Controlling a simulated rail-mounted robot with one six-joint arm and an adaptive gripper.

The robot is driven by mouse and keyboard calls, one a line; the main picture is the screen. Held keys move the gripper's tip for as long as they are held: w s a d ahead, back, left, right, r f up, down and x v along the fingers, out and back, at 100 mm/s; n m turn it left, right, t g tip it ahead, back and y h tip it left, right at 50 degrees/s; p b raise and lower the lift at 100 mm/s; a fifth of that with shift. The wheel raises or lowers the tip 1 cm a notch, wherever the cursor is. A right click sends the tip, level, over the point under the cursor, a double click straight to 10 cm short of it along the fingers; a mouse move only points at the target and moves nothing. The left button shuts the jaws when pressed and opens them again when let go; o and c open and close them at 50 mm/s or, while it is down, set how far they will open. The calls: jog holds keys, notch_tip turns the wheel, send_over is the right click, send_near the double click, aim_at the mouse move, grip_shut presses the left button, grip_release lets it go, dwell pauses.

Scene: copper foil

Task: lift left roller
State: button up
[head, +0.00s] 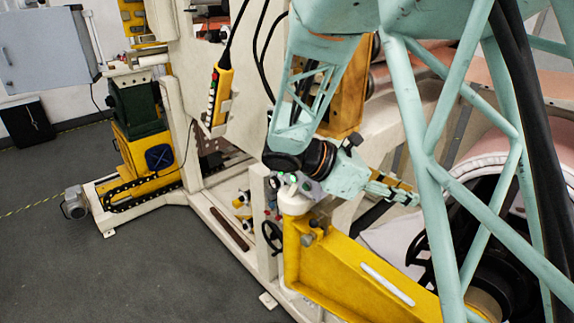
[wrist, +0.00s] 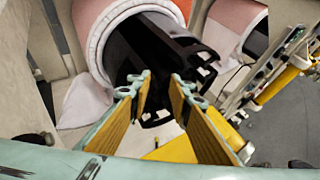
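My gripper (wrist: 163,84) is open in the wrist view, with brown-padded fingers spread apart and nothing between them. In the head view my gripper (head: 405,193) points right, above a yellow machine arm. A large copper-pink roll (wrist: 97,12) with a white rim lies beyond the fingertips in the wrist view, its dark hollow end facing me. A roll with a white rim (head: 500,150) also shows behind my arm's lattice in the head view, partly hidden. A second pink roll (wrist: 232,18) is at upper right in the wrist view. I cannot tell which is the left roller.
The yellow machine arm (head: 345,275) lies below my gripper, close to it. A black bracket (wrist: 185,55) juts out in front of the large roll. A yellow control pendant (head: 219,95) hangs at the machine frame. Grey floor (head: 150,265) at left is mostly clear.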

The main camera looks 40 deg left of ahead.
jog(key=s+a+f+n+t+y+p, duration=0.1)
jog(key=s+a, duration=0.5)
jog(key=a, duration=0.6)
jog(key=s+a+f+n+t+y+p, duration=0.1)
jog(key=s+a+n+t, duration=0.4)
jog(key=a, duration=0.7)
jog(key=s+a+f+n+t+y+p, duration=0.1)
jog(key=s+a+n+t+y+p, duration=0.2)
jog(key=a, duration=1)
jog(key=s+n+y, duration=0.1)
jog(key=s+n, duration=0.2)
jog(key=s, duration=0.1)
jog(key=shift+f+n, duration=0.3)
jog(key=shift+n, duration=0.1)
jog(key=shift+w, duration=0.15)
jog(key=p+x, duration=0.2)
jog(key=x, duration=1.1)
jog(key=shift+w, duration=0.35)
jog(key=shift+d, duration=0.1)
jog(key=shift+c, duration=0.8)
jog(key=c, duration=0.3)
